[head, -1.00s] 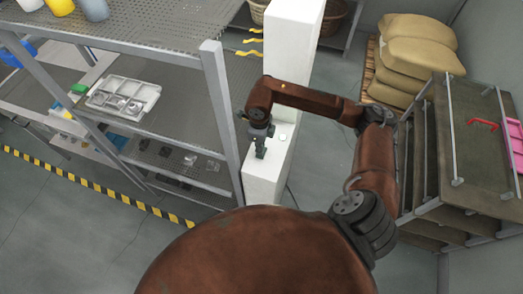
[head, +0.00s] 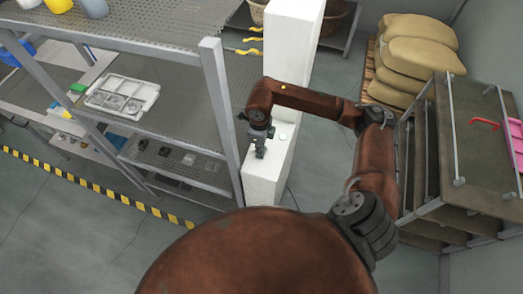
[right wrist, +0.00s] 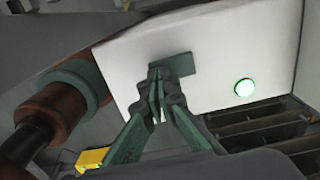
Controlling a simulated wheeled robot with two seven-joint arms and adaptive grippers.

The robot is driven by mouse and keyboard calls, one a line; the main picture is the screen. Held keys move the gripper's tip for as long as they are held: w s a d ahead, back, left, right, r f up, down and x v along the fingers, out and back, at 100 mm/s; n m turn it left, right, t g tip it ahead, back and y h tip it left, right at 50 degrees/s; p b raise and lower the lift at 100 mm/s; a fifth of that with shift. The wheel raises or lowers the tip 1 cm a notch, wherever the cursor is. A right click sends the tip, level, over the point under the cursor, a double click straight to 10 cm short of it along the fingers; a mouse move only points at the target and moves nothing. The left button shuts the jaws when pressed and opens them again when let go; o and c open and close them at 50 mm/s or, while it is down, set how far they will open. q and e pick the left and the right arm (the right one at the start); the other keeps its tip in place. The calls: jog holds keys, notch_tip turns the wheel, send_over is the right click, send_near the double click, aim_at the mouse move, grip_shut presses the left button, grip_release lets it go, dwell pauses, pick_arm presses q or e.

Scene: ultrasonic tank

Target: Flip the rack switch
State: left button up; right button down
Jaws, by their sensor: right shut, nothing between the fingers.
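My right gripper (head: 260,153) is shut and empty at the upper front of a white post (head: 265,178) beside the metal rack. In the right wrist view its fingertips (right wrist: 160,82) are together close to the post's white face (right wrist: 215,80). A flat dark green piece (right wrist: 178,65) shows at the fingertips; I cannot tell whether it is the rack switch or whether the fingers touch it. A round light (right wrist: 244,88) glows green on the white face, to the right of the fingers. My left gripper is not in view.
The metal rack (head: 212,95) stands left of the post, with a grey compartment tray (head: 122,97) on a shelf. Sacks (head: 418,45) lie on a pallet behind. A shelved cart (head: 465,150) stands at right. Open floor (head: 320,165) lies between post and cart.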

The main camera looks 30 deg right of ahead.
jog(key=shift+f+b, duration=0.45)
jog(key=shift+f, duration=0.1)
jog(key=shift+r, duration=0.1)
jog(key=shift+r+p, duration=1.5)
jog(key=shift+r, duration=1.95)
